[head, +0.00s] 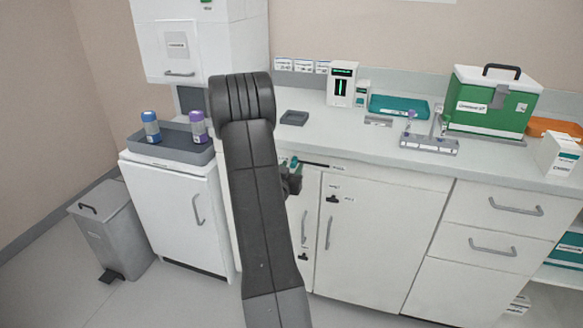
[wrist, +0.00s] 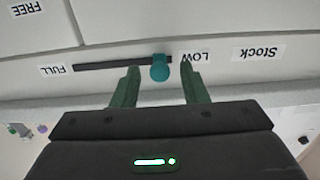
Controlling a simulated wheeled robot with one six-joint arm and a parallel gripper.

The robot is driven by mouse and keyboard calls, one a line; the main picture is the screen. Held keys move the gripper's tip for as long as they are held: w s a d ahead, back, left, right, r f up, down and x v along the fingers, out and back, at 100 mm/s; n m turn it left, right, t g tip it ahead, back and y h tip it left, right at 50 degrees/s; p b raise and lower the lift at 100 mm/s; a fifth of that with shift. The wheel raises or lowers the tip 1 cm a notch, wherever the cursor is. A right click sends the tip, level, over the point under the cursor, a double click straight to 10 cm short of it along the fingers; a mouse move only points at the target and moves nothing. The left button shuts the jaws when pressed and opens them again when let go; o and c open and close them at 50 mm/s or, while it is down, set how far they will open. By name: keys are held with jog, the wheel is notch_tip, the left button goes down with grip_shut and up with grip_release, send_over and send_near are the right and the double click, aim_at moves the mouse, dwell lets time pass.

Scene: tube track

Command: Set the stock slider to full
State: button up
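The stock slider is a dark horizontal track (wrist: 115,65) with a round teal knob (wrist: 159,72) on a pale panel. In the wrist view, which is upside down, the knob is near the end by the "LOW" label (wrist: 194,58); the "FULL" label (wrist: 53,70) is at the left end. A "Stock" label (wrist: 255,53) is at the right. My gripper (wrist: 159,84) is open, with one green finger on each side of the knob and visible gaps. In the head view the track (head: 317,165) shows on the cabinet front; my arm partly hides my gripper (head: 290,178).
The countertop edge (head: 400,165) runs above the slider. Cabinet doors with handles (head: 329,229) are below. A tray (head: 172,147) with two bottles is at the left; a green case (head: 490,105) and a teal tray (head: 398,106) stand on the counter.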

jog(key=shift+w+d, duration=0.1)
jog(key=shift+w, duration=0.15)
grip_shut()
jog(key=s+d+b, duration=0.1)
jog(key=d+b, duration=0.1)
jog(key=d, duration=0.1)
jog(key=s+d+b, duration=0.1)
jog(key=d+b, duration=0.1)
jog(key=d, duration=0.1)
jog(key=s+d+b, duration=0.1)
jog(key=d+b, duration=0.1)
jog(key=shift+d+f, duration=0.15)
jog(key=shift+d, duration=0.25)
jog(key=shift+s+d+r+b, duration=0.1)
jog(key=shift+d+r+b, duration=0.1)
jog(key=shift+d+b, duration=0.25)
grip_release()
jog(key=shift+d, duration=0.2)
